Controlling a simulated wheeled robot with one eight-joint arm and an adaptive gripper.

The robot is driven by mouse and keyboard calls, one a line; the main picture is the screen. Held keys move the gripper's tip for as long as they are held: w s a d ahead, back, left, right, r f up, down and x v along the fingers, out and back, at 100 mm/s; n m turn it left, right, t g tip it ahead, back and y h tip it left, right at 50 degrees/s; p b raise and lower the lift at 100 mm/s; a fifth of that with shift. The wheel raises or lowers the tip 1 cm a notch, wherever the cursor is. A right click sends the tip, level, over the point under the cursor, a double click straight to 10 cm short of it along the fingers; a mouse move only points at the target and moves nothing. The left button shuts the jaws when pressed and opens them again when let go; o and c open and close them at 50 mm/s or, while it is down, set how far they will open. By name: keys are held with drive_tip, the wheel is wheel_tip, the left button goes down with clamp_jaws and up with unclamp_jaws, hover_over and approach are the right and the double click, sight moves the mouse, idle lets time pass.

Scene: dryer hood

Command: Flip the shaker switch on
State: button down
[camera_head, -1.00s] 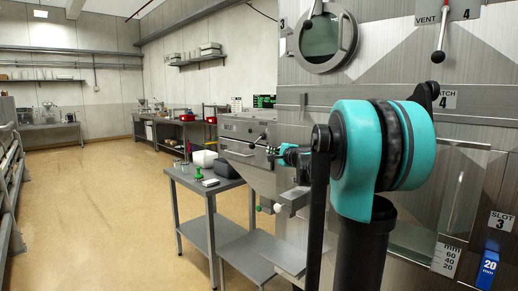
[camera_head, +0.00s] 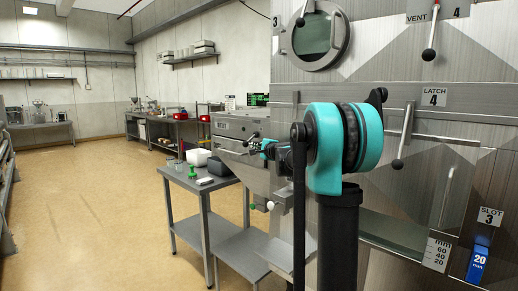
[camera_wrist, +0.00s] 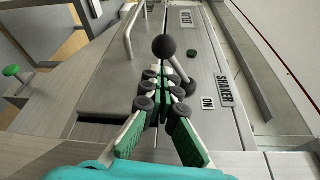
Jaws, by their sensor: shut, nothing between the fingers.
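The shaker switch is a metal lever with a black ball knob (camera_wrist: 164,47), in the wrist view just ahead of my fingertips. Its shaft slopes from the ball toward the lower right. A SHAKER label (camera_wrist: 229,90) and an ON label (camera_wrist: 208,102) lie to its right on the metal panel. My gripper (camera_wrist: 165,84) has green-padded fingers with dark tips; it is shut and empty, close beside the lever shaft. Whether it touches the shaft I cannot tell. In the head view my gripper (camera_head: 257,146) is small, at the dryer's side, and the switch cannot be made out.
A bar handle (camera_wrist: 131,35) rises left of the lever. A small green button (camera_wrist: 191,54) sits on its right. In the head view a grey table (camera_head: 195,187) with containers stands left of the dryer. A latch lever (camera_head: 402,140) is at right. The floor at left is clear.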

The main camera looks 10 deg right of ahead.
drive_tip(key=shift+w+a, duration=0.15)
drive_tip(key=shift+w, duration=0.25)
drive_tip(key=shift+s+a+r+m+g, duration=0.15)
drive_tip(key=shift+a+r+m+g, duration=0.15)
drive_tip(key=shift+m, duration=0.5)
drive_tip(key=r+m+g, duration=0.1)
drive_tip(key=m, duration=0.1)
drive_tip(key=r+m+g+y, duration=0.1)
drive_tip(key=r+m, duration=0.1)
drive_tip(key=r+m+g+y, duration=0.1)
drive_tip(key=m, duration=0.2)
drive_tip(key=shift+s+a+r, duration=0.2)
drive_tip(key=shift+r, duration=0.1)
idle(0.4)
drive_tip(key=shift+r, duration=0.85)
